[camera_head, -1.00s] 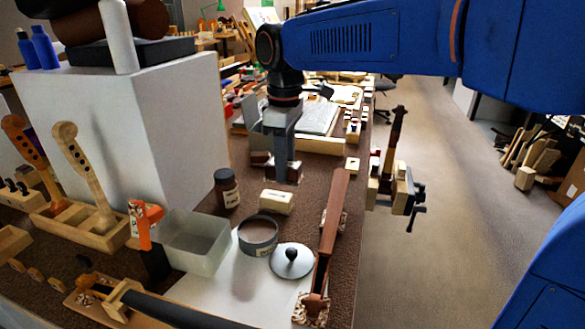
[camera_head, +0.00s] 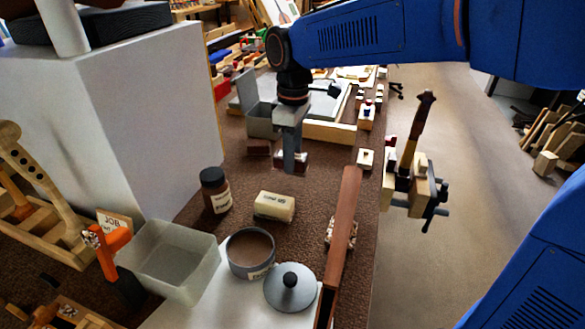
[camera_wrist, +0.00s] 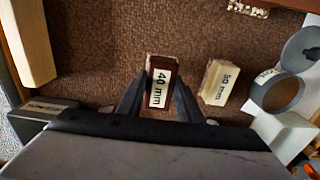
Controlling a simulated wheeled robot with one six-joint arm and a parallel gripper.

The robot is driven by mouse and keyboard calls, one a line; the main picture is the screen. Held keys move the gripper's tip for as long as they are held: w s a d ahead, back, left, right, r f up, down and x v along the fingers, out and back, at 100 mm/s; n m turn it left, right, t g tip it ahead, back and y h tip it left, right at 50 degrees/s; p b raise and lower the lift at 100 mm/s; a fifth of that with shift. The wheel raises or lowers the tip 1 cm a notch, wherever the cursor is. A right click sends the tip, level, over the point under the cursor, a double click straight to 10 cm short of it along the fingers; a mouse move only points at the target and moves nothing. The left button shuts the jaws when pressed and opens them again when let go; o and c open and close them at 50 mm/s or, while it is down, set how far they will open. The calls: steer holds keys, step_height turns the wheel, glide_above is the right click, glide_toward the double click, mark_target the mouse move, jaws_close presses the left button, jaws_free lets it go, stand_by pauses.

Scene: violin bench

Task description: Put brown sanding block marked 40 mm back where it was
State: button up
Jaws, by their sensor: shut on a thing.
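The brown sanding block (camera_wrist: 160,85) has a white label reading 40 mm and sits between the two fingers of my gripper (camera_wrist: 158,100) in the wrist view. My gripper is shut on it. In the head view my gripper (camera_head: 293,162) points down over the brown bench top, and the brown block (camera_head: 304,158) shows partly behind the fingers. Whether it touches the bench is hard to tell. Another brown block (camera_head: 258,147) lies just left of the gripper. A pale block (camera_head: 274,206) stands nearer the camera; it also shows in the wrist view (camera_wrist: 219,82), apart from the held block.
A grey box (camera_head: 263,120) and wooden bar (camera_head: 330,132) lie beyond the gripper. Nearer are a brown jar (camera_head: 215,190), round pot (camera_head: 250,253), lid (camera_head: 290,287) and translucent tub (camera_head: 170,258). Bare bench surrounds the pale block.

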steer(key=shift+f, duration=1.9)
steer(key=shift+f, duration=0.15)
steer(key=o, duration=0.9)
steer(key=shift+o, duration=0.2)
step_height(320, 180, up, 12)
steer(key=shift+r, duration=0.15)
